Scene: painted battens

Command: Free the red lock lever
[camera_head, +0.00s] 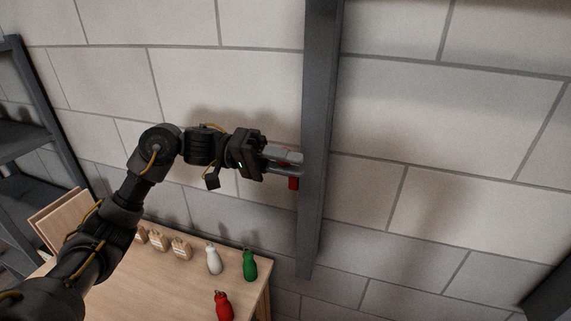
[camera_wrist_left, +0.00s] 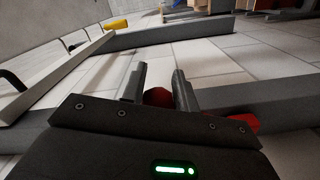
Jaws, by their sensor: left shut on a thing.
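The red lock lever (camera_head: 293,183) shows as a small red piece at the left side of a dark grey upright post (camera_head: 320,120). In the left wrist view red parts (camera_wrist_left: 158,97) show between and to the right of the fingers. My left gripper (camera_head: 297,164) reaches in from the left and is shut on the red lever at the post. Its fingers hide most of the lever. In the left wrist view the left gripper's fingers (camera_wrist_left: 160,85) stand either side of the red part. My right gripper is not in view.
A wooden table (camera_head: 180,285) below holds a white bottle (camera_head: 213,260), a green bottle (camera_head: 250,265), a red bottle (camera_head: 223,306) and several small wooden blocks (camera_head: 158,240). A dark shelf (camera_head: 30,130) stands at the left. The block wall (camera_head: 440,150) right of the post is bare.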

